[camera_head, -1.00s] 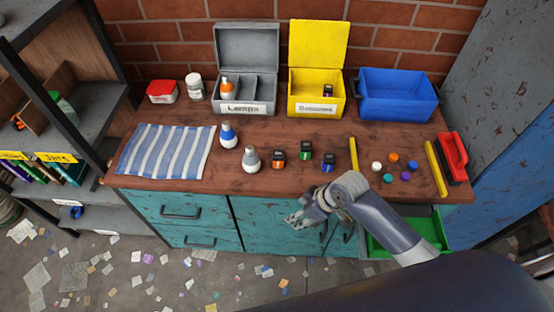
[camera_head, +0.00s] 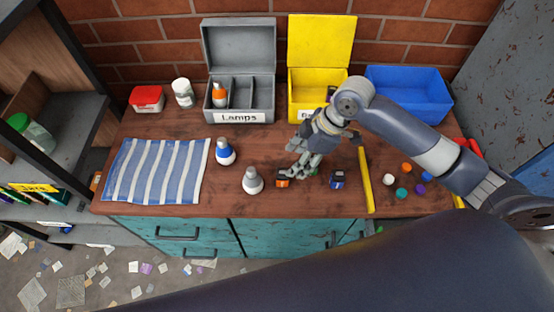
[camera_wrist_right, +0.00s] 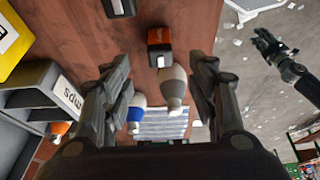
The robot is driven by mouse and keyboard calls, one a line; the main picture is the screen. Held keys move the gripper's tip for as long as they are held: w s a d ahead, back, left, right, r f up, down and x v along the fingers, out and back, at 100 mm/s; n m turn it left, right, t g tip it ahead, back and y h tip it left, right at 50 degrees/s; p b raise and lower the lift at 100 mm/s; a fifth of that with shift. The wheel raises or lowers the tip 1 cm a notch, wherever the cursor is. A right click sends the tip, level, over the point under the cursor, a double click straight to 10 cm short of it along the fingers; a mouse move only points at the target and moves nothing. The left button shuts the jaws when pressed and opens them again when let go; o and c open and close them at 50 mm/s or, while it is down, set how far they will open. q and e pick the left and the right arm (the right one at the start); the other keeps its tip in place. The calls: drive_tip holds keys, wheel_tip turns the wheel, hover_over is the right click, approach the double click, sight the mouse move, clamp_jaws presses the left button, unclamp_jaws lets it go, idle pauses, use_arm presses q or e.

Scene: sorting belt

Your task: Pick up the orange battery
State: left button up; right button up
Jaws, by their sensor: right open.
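The orange battery (camera_head: 283,183), a small black and orange block, stands on the wooden bench near its front edge. My right gripper (camera_head: 298,168) is open and empty, above and just behind it. In the right wrist view the orange battery (camera_wrist_right: 160,42) shows between the lines of the two open fingers (camera_wrist_right: 160,82), not touched by them. The green battery (camera_head: 314,173) is mostly hidden by my right gripper. The blue battery (camera_head: 337,180) stands to the right. My left gripper (camera_wrist_right: 272,45) shows small and dark in the right wrist view; its opening is unclear.
A grey lamp (camera_head: 252,181) stands close left of the orange battery, and a blue lamp (camera_head: 225,152) further left. Behind are a grey Lamps box (camera_head: 241,117), a yellow box (camera_head: 300,105) and a blue bin (camera_head: 410,95). A yellow bar (camera_head: 366,180) lies to the right.

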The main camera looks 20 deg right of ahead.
sight(283, 175)
drive_tip(key=x, duration=0.4)
drive_tip(key=shift+s+a+f+p, duration=0.2)
drive_tip(key=shift+p, duration=0.15)
drive_tip(key=shift+w+a+f, duration=0.1)
drive_tip(key=shift+f, duration=0.2)
drive_tip(key=shift+w+a+f, duration=0.1)
drive_tip(key=shift+w+f, duration=0.05)
drive_tip(key=shift+f, duration=0.2)
drive_tip(key=p+x, duration=0.1)
drive_tip(key=x, duration=0.2)
drive_tip(key=shift+f, duration=0.15)
drive_tip(key=shift+a+f, duration=0.1)
drive_tip(key=shift+f, duration=0.2)
drive_tip(key=shift+w+f, duration=0.1)
drive_tip(key=shift+f, duration=0.15)
drive_tip(key=shift+c, duration=1.1)
use_arm(q)
drive_tip(key=shift+s+r, duration=1)
drive_tip(key=shift+r, duration=0.05)
use_arm(e)
drive_tip(key=c, duration=1)
